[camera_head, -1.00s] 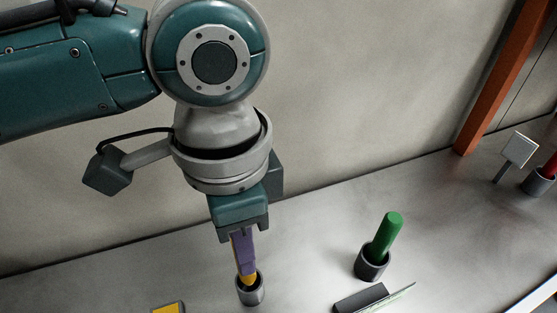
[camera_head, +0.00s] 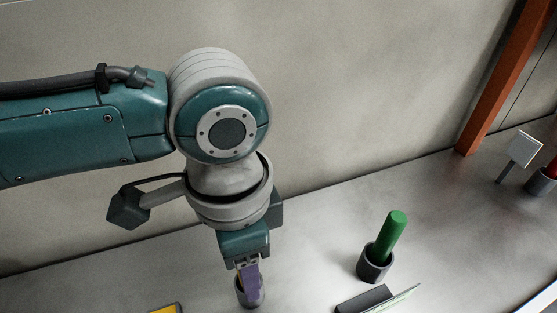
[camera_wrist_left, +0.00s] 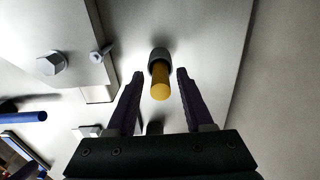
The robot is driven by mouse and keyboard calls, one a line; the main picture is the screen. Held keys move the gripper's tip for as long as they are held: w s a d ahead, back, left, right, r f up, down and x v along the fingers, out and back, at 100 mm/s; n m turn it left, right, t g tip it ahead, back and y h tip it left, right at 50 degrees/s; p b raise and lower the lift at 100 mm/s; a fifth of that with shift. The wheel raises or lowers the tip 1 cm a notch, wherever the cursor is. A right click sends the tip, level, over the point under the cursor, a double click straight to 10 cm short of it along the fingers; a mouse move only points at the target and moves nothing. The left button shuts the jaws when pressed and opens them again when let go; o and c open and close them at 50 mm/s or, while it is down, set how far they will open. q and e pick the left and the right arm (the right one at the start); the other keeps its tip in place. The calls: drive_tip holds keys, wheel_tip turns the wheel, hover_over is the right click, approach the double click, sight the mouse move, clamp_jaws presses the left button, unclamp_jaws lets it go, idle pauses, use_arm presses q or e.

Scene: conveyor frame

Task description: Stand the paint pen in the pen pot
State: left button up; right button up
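A yellow pen (camera_wrist_left: 160,84) stands in a small grey pot (camera_wrist_left: 159,53) in the left wrist view. In the head view the pot (camera_head: 241,299) is partly covered by my left gripper (camera_head: 250,284), and only a sliver of yellow shows. In the left wrist view my left gripper (camera_wrist_left: 160,82) is open, one purple finger on each side of the pen with a gap to both. How deep the pen sits in the pot is hidden. My right gripper is in neither view.
A green pen (camera_head: 390,236) leans in a dark pot (camera_head: 373,266) to the right. A dark stand with a pale plate (camera_head: 362,300) is in front of it. A red item in another pot (camera_head: 541,182) and a square plate on a post (camera_head: 524,149) are at far right. A wall runs behind.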

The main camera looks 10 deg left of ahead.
use_arm(q)
drive_tip(key=shift+r, duration=0.1)
wheel_tip(320, 180, up, 12)
drive_tip(key=p, duration=0.3)
drive_tip(key=s+d+f+n+t+h, duration=0.2)
drive_tip(key=s+d+n+h, duration=0.15)
drive_tip(key=s, duration=0.25)
drive_tip(key=s+a+f+n+y, duration=0.1)
drive_tip(key=s+a+n, duration=0.1)
drive_tip(key=a, duration=0.4)
drive_tip(key=s+a+f+n+t+y, duration=0.1)
drive_tip(key=s+a+n+y, duration=0.1)
drive_tip(key=a, duration=0.5)
drive_tip(key=shift+s+f+n+t, duration=0.15)
drive_tip(key=shift+s+n+t, duration=0.15)
drive_tip(key=shift+s+n, duration=0.7)
drive_tip(key=shift+s, duration=0.1)
wheel_tip(320, 180, up, 44)
drive_tip(key=p, duration=4.4)
drive_tip(key=shift+r, duration=0.2)
drive_tip(key=shift+d, duration=0.1)
